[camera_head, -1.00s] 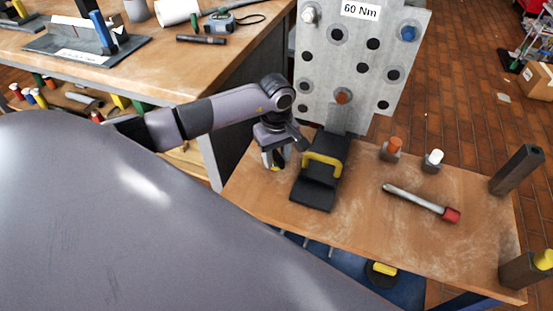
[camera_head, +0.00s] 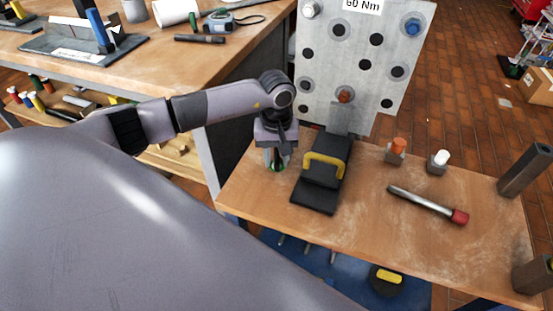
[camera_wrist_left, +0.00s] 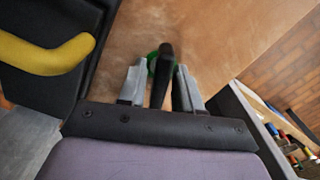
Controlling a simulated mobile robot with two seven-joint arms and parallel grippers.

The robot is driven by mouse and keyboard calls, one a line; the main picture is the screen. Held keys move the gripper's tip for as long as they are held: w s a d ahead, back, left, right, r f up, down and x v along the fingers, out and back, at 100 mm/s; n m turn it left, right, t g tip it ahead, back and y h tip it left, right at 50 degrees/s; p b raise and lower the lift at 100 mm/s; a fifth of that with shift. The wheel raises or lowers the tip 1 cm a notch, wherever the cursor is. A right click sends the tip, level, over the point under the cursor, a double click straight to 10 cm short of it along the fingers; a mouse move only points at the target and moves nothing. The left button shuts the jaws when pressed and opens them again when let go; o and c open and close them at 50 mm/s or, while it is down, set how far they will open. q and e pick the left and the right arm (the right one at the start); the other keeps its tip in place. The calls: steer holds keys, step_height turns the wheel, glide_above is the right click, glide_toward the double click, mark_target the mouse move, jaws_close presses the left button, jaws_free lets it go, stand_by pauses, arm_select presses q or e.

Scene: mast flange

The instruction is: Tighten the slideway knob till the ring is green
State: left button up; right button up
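The black slideway (camera_head: 313,194) stands on the small wooden table, with a yellow-handled block (camera_head: 323,165) on it. Left of it on the table is the dark knob (camera_wrist_left: 164,64), with a ring (camera_head: 277,166) at its foot. The ring shows green in the head view and in the left wrist view (camera_wrist_left: 152,62). My left gripper (camera_head: 276,157) points down over the knob, one finger on each side of it. Some green shows between one finger and the knob, so whether the fingers press on it is unclear. My right gripper is out of view.
A grey plate with holes (camera_head: 352,60) stands behind the slideway. An orange-topped peg (camera_head: 397,149), a white-topped peg (camera_head: 440,160) and a red-ended tool (camera_head: 427,206) are on the right. Dark posts (camera_head: 525,170) stand at the right edge. A larger bench (camera_head: 150,75) is at left.

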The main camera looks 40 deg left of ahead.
mark_target(277, 153)
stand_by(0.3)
arm_select(q)
step_height(277, 153, up, 5)
steer(key=p, duration=0.3)
stand_by(0.7)
